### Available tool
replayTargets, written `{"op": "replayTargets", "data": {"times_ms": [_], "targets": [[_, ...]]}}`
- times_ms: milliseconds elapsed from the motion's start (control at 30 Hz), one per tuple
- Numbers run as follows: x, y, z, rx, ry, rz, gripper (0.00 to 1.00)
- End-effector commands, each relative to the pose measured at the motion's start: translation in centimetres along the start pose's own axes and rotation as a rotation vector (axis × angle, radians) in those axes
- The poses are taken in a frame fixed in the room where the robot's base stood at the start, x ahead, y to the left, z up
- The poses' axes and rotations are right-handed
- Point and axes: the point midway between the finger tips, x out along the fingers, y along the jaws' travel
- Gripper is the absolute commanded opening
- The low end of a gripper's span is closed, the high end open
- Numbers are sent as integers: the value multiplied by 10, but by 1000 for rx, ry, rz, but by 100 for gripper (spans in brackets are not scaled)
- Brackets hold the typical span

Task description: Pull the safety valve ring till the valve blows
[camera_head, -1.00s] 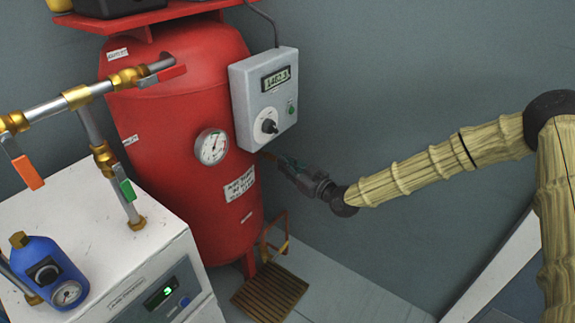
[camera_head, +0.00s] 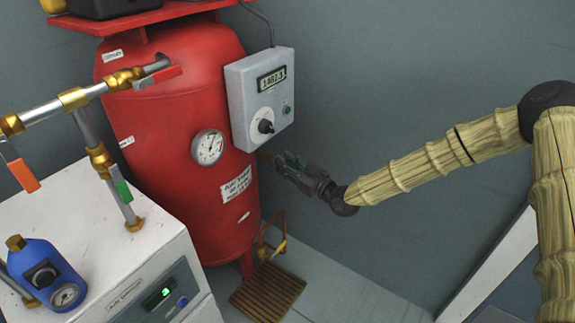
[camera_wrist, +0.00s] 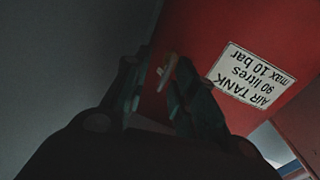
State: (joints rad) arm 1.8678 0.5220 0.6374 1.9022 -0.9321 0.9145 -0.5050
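The red air tank (camera_head: 185,110) stands left of centre in the head view. A small brass fitting (camera_head: 264,156) shows at its right side under the grey control box; I take it for the safety valve. My gripper (camera_head: 284,162) is just right of it. In the wrist view, a small brass and pale piece (camera_wrist: 167,72) shows against the red tank, close to the right finger. The fingers of my gripper (camera_wrist: 157,88) stand apart with a gap between them. The picture is dark, and whether a finger touches the ring cannot be told.
The grey control box (camera_head: 260,98) with display and knob hangs above my gripper. A pressure gauge (camera_head: 209,147) is on the tank. Brass pipework (camera_head: 76,98) and a white cabinet (camera_head: 130,260) stand left. A wooden slatted grate (camera_head: 267,292) lies below.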

Motion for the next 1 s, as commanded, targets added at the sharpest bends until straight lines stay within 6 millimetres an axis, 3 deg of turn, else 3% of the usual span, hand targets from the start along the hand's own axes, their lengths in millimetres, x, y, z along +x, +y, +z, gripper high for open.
{"op": "replayTargets", "data": {"times_ms": [267, 733, 1000], "targets": [[-10, 0, 0, 1, 0, -1, 26], [-90, 1, 0, 1, 0, 2, 26], [-117, 1, 0, 0, -1, 1, 26]]}}
